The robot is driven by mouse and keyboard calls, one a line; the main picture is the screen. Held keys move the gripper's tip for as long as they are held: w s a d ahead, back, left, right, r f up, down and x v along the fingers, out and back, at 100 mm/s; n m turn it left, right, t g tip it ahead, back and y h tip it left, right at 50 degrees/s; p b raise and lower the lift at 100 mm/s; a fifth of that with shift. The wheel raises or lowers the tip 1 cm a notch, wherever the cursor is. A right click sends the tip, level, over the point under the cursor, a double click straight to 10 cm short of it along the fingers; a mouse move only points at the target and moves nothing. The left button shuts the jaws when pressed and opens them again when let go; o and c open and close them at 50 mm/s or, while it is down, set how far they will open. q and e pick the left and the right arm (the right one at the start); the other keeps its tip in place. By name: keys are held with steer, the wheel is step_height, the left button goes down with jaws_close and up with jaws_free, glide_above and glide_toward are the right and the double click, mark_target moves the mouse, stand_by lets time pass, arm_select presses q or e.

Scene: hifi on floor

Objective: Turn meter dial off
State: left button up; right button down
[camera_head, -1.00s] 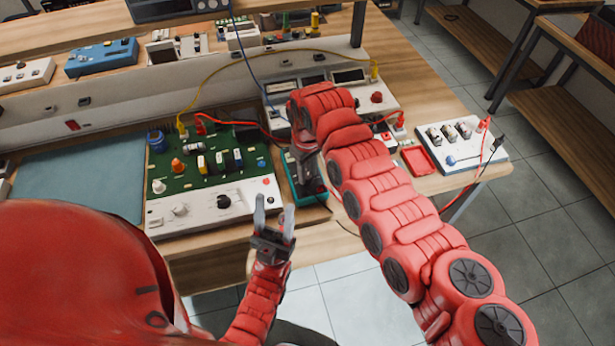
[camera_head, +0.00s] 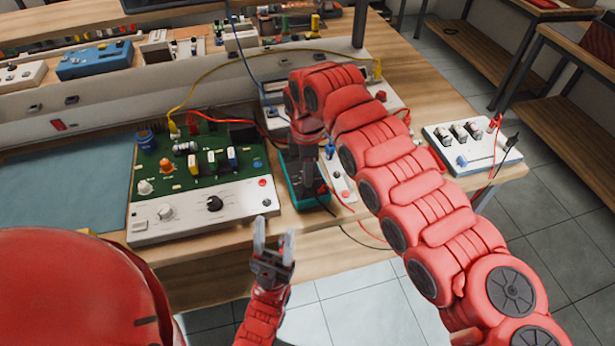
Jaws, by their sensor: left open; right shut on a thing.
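The teal meter (camera_head: 292,170) lies near the front edge of the bench, right of the green circuit board. My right gripper (camera_head: 309,192) points down over it and is shut, seemingly on the meter's dial. The dial and the contact are hidden by the dark fingers, so I cannot read its setting. My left gripper (camera_head: 273,243) is open and empty, fingers up, in front of the bench edge and below the circuit board unit.
The circuit board unit (camera_head: 238,200) with knobs stands left of the meter. A white strip with a blue knob (camera_head: 339,176) is close to its right. Cables run nearby. A white box (camera_head: 483,146) stands at the right bench end. A blue mat (camera_head: 60,190) is bare.

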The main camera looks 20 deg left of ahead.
steer(key=n+b, duration=0.1)
steer(key=n, duration=0.2)
steer(key=shift+f, duration=0.1)
steer(key=n+b, duration=0.1)
steer(key=n, duration=0.2)
steer(key=shift+n, duration=0.3)
steer(key=n, duration=0.3)
steer(key=shift+n+b, duration=0.35)
steer(key=shift+n, duration=1.25)
steer(key=c, duration=0.6)
jaws_free()
